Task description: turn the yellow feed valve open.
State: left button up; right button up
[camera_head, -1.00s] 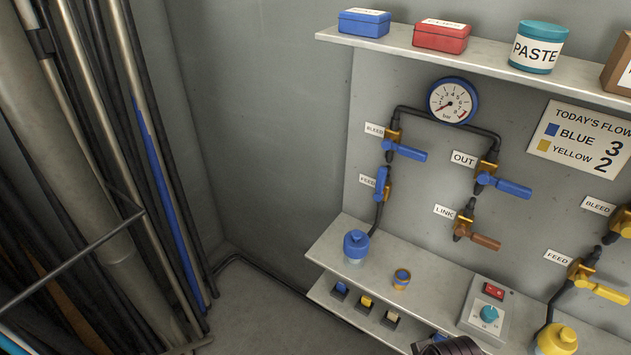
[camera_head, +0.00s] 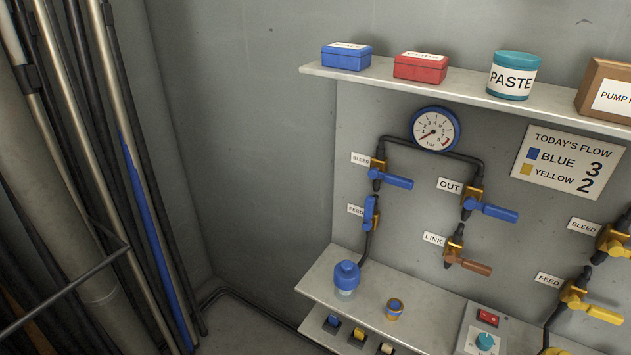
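The yellow feed valve (camera_head: 577,297) is at the lower right of the panel, beside a white FEED label (camera_head: 550,280). Its yellow handle (camera_head: 604,315) points right and slightly down, across the pipe. A yellow bleed valve (camera_head: 616,240) is above it, cut by the right edge. A yellow cap (camera_head: 560,352) shows at the bottom edge below the feed valve. The blue feed valve (camera_head: 370,213) has its handle upright along its pipe. Neither of my grippers is in view.
A shelf (camera_head: 455,90) above the panel holds a blue box (camera_head: 346,57), a red box (camera_head: 420,67), a teal PASTE tub (camera_head: 512,76) and a carton (camera_head: 605,90). A lower ledge (camera_head: 425,298) carries a blue-capped bottle (camera_head: 346,280). Pipes (camera_head: 130,180) stand at left.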

aim_at(573, 302)
jog(key=z, duration=1.85)
